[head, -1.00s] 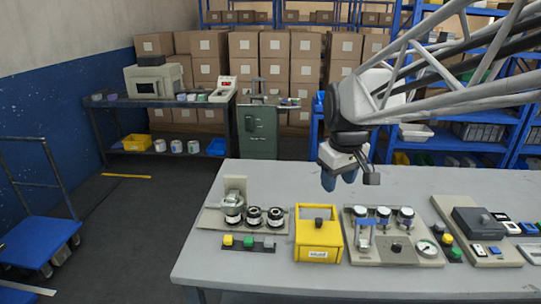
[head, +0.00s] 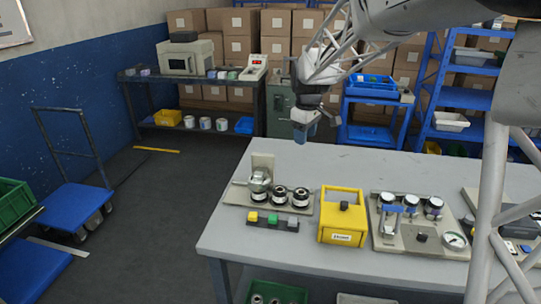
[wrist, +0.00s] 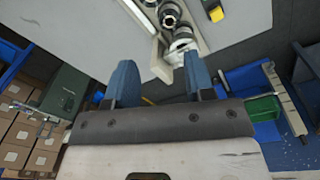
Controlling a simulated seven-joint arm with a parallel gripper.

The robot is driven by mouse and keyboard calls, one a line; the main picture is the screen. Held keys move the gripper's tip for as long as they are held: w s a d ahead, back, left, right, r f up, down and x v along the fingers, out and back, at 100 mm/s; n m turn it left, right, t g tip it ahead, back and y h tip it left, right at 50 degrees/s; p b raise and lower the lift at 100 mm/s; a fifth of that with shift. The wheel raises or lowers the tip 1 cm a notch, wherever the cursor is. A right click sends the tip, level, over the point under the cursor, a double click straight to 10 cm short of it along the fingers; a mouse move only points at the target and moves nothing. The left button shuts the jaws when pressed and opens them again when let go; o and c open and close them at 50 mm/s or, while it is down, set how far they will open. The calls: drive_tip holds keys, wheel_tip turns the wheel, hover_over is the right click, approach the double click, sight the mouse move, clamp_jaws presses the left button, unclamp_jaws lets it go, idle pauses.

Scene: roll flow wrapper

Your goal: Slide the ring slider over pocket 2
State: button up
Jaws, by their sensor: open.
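A beige fixture plate (head: 236,196) lies at the left end of the grey table. It bears an upright beige plate (head: 263,160), a silver round part (head: 259,181) at its left and two black-rimmed round parts (head: 280,194) (head: 300,197) in a row. I cannot tell for sure which part is the ring slider or which is pocket 2. My gripper (head: 305,133) is open and empty, above and behind this fixture, apart from it. In the wrist view its two blue fingers (wrist: 158,76) are spread, with the round parts (wrist: 170,18) beyond them.
A strip with yellow, green and grey buttons (head: 272,222) lies in front of the fixture. A yellow box (head: 342,228) stands to its right. Further right is another plate (head: 388,244) with three round tops and a dial. The table behind them is clear.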

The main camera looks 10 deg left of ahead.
sight(263, 154)
drive_tip(key=w+a+f+n, duration=0.1)
drive_tip(key=w+a+f, duration=0.2)
drive_tip(key=a, duration=0.2)
drive_tip(key=w+a+f+n, duration=0.2)
drive_tip(key=w+a+f, duration=0.2)
drive_tip(key=a, duration=0.1)
drive_tip(key=w+a+f+n, duration=0.2)
drive_tip(key=w+a+f, duration=0.2)
drive_tip(key=a, duration=0.2)
drive_tip(key=shift+w+f+g, duration=0.1)
drive_tip(key=shift+w+g, duration=0.15)
drive_tip(key=shift+g, duration=0.15)
drive_tip(key=shift+d+f, duration=0.1)
drive_tip(key=shift+f, duration=3.8)
clamp_jaws()
